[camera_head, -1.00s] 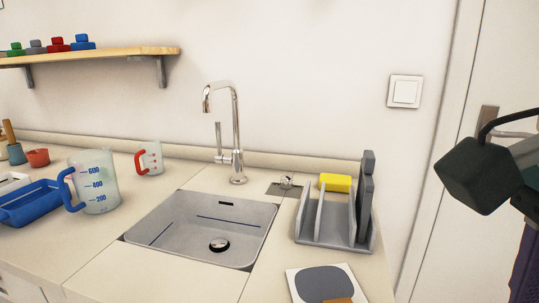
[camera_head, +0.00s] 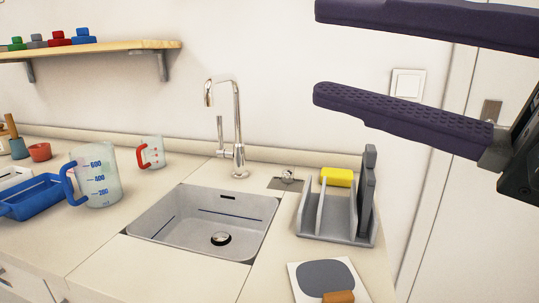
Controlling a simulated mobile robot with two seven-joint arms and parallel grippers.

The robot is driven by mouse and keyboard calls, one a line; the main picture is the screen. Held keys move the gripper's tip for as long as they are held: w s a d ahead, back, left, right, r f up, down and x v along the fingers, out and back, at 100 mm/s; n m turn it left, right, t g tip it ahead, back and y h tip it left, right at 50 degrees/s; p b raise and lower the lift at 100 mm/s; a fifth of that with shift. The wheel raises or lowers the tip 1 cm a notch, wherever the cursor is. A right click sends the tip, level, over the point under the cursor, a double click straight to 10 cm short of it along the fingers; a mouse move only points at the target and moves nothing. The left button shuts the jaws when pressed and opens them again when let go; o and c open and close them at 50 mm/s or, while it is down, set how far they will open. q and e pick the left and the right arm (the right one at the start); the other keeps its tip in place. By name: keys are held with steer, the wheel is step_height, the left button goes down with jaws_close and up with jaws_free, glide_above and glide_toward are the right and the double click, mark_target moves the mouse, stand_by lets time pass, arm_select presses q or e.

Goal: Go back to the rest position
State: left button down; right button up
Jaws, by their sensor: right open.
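My right gripper (camera_head: 316,53) is at the upper right of the head view. Its two dark purple fingers point left and stand wide apart, with nothing between them. It is in the air in front of the wall, above the grey rack, and touches nothing that I can see. My left gripper is not in view.
The counter holds a sink (camera_head: 205,222) with a tall faucet (camera_head: 238,130), a grey rack (camera_head: 338,236), a yellow sponge (camera_head: 336,177), a white board (camera_head: 298,277), a large measuring jug (camera_head: 98,180), a smaller one (camera_head: 152,152) and a blue tray (camera_head: 35,198). A shelf (camera_head: 100,49) is upper left.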

steer(key=w+d+f+m+t+h, duration=0.4)
steer(key=w+d+m+t+h, duration=0.1)
steer(key=d+m+h, duration=0.6)
steer(key=s+d+f+m+g+h, duration=0.3)
steer(key=d+f+m+h, duration=0.3)
steer(key=d+f+m, duration=0.25)
steer(key=s+d+f+m+g+h, duration=0.45)
steer(key=s+d+f+g, duration=0.5)
steer(key=s, duration=0.45)
steer(key=s+a+f+m+y, duration=0.1)
steer(key=a+f+m+y, duration=0.15)
steer(key=a, duration=0.55)
steer(key=s+a+f+m+y, duration=0.2)
steer(key=a+m+y, duration=0.15)
steer(key=a, duration=0.45)
step_height(320, 180, up, 52)
steer(key=p, duration=5.2)
steer(key=shift+w+m, duration=0.2)
steer(key=shift+m, duration=0.2)
steer(key=shift+a+g, duration=0.1)
steer(key=shift+g, duration=0.15)
